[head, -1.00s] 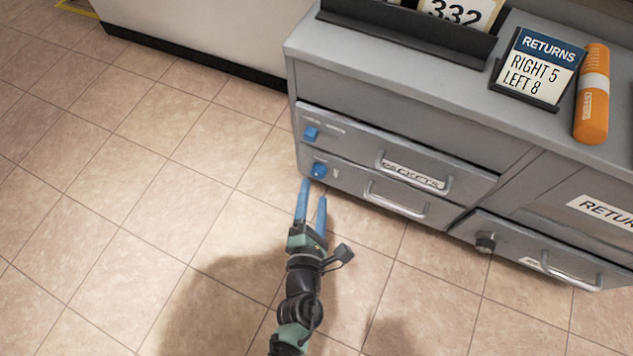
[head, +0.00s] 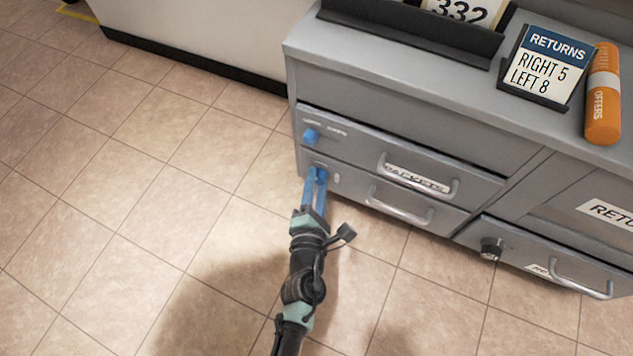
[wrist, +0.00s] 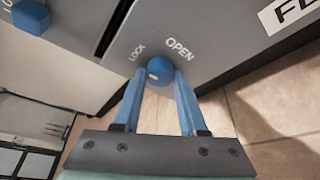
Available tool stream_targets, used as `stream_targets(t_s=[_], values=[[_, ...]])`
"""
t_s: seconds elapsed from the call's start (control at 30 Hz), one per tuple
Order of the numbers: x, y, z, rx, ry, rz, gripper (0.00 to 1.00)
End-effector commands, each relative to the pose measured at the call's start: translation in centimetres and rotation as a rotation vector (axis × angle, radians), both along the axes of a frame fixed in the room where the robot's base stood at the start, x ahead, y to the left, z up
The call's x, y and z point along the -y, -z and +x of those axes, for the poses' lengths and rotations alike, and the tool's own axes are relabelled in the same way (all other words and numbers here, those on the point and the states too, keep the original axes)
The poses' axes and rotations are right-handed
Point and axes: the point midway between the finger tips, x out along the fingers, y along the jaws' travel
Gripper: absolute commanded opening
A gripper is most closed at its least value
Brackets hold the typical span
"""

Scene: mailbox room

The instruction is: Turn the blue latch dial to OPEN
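The blue latch dial (wrist: 158,69) is on the grey front of the lower left drawer (head: 352,196). In the wrist view, the word LOCK is printed to its upper left and OPEN above it to the right. I cannot tell clearly which word the dial points at. My gripper (head: 316,174) reaches the dial from the front; its two blue fingers also show in the wrist view (wrist: 160,76), one on each side of the dial and seemingly touching it. In the head view the fingers mostly hide the dial.
A second blue knob (head: 311,136) is on the PACKETS drawer (head: 365,150) just above. Metal drawer handles (head: 400,206) stick out to the right. A black knob (head: 491,249) is on the lower right drawer. The tiled floor to the left is clear.

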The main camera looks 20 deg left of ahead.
Motion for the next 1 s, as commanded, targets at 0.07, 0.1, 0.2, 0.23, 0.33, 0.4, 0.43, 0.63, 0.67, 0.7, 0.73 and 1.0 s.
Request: stream_targets(t_s=[0.07,0.1,0.2,0.23,0.33,0.4,0.43,0.63,0.67,0.7,0.73,1.0], values=[[0.0,-0.01,-0.01,0.0,0.0,0.0,0.07],[0.0,-0.01,-0.01,0.0,0.0,0.0,0.0],[0.01,-0.02,-0.01,0.0,0.0,0.0,0.0],[0.01,-0.02,-0.01,0.001,-0.001,0.0,0.0],[0.02,0.0,0.0,0.001,0.0,0.006,0.0],[0.05,0.02,0.0,0.001,0.001,0.017,0.0],[0.07,0.03,0.0,0.001,0.001,0.024,0.0],[0.11,0.1,0.01,0.004,0.001,0.114,0.0],[0.13,0.13,0.01,0.004,0.002,0.132,0.0],[0.11,0.12,0.01,0.006,0.001,0.161,0.0],[0.13,0.14,0.02,0.006,0.001,0.185,0.0],[0.15,0.32,0.02,0.014,0.001,0.432,0.0]])
